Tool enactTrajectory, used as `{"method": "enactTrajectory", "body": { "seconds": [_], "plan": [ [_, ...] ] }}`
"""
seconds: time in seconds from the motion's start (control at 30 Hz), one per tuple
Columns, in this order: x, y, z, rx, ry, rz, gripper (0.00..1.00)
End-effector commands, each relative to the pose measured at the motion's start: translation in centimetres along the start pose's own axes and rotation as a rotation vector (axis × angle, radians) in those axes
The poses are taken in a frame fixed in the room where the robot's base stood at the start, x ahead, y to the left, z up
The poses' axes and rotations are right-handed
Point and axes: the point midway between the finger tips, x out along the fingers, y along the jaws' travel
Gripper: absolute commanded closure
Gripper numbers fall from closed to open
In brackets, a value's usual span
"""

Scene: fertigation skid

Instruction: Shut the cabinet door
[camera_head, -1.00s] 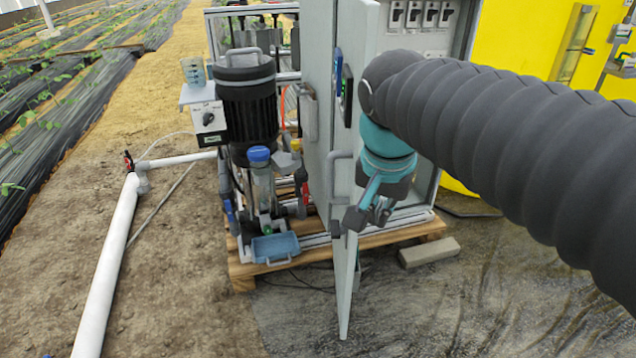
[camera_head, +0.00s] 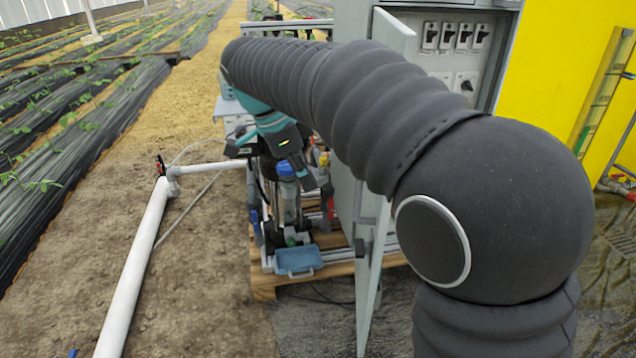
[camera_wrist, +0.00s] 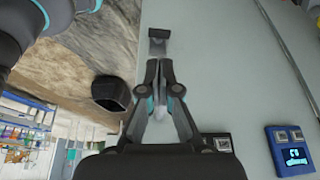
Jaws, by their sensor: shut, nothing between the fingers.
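The cabinet door (camera_head: 374,275) stands open and points toward me, its upper part largely hidden by my arm. Its pale face fills the right of the wrist view (camera_wrist: 225,75). A dark handle end (camera_wrist: 158,34) shows at the top of the wrist view, just beyond my fingertips. The grey cabinet (camera_head: 508,20) with switches lies right of the door. My gripper (camera_head: 306,178) is at the left side of the door, over the pump area. In the wrist view its fingers (camera_wrist: 164,68) are together and empty; whether they touch the door I cannot tell.
The pump skid sits on a wooden pallet (camera_head: 264,285), with a blue tray (camera_head: 298,261) at its front. A white pipe (camera_head: 137,275) runs along the ground at left. A blue device (camera_wrist: 291,150) shows at lower right in the wrist view. A yellow panel (camera_head: 560,70) stands at right.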

Motion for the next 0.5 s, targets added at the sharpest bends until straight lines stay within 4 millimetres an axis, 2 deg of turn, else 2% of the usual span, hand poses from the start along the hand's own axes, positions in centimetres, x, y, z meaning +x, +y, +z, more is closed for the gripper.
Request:
{"method": "enactTrajectory", "body": {
  "seconds": [0.43, 0.5],
  "plan": [
    [8.4, 0.1, 0.0, -0.002, 0.0, 0.003, 1.0],
    [8.6, 0.1, -1.2, 0.003, -0.002, 0.001, 1.0]
  ]
}}
